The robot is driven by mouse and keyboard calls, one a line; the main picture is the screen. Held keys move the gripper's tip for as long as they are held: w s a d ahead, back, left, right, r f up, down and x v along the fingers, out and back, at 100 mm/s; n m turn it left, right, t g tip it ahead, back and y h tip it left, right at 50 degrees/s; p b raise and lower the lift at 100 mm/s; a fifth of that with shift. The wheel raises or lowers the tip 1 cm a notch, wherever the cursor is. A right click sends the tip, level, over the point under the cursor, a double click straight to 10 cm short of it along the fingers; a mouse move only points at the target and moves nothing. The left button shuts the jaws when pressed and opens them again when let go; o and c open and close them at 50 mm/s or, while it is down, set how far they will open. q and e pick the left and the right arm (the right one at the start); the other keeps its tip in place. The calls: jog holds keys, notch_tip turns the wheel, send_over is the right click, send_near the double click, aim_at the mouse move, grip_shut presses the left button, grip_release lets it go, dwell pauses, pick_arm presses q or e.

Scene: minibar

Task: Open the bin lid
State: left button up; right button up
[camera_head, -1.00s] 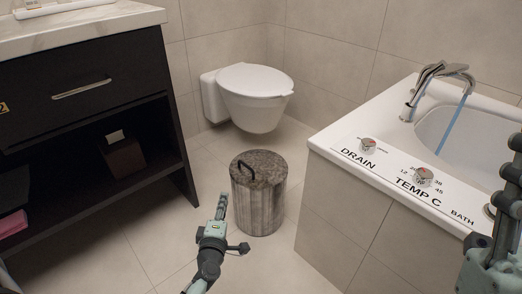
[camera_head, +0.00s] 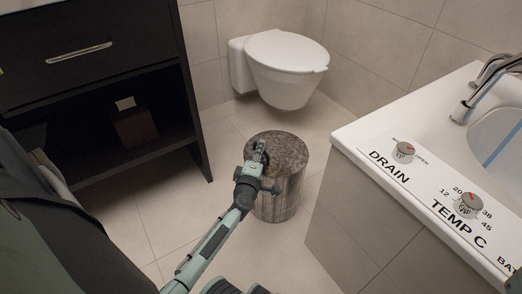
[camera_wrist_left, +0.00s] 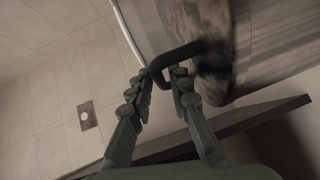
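The bin (camera_head: 285,190) is a grey, streaky cylinder standing on the floor, and its round marbled lid (camera_head: 290,150) is down flat on it. My left gripper (camera_head: 260,153) is over the left part of the lid and hides most of the handle in the head view. In the left wrist view, the dark curved handle (camera_wrist_left: 178,52) reaches down between the two fingertips of my left gripper (camera_wrist_left: 160,78). The fingers stand apart on either side of the handle; firm contact is not visible.
A white toilet (camera_head: 285,70) hangs behind the bin. The bathtub (camera_head: 375,190) with its knobs stands close on the right. A dark cabinet (camera_head: 90,75) with an open shelf is on the left. Tiled floor (camera_head: 150,215) is clear between cabinet and bin.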

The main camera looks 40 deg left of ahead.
pick_arm(q)
jog(key=shift+w+a, duration=0.2)
jog(key=shift+w, duration=0.2)
jog(key=shift+c, duration=0.6)
grip_shut()
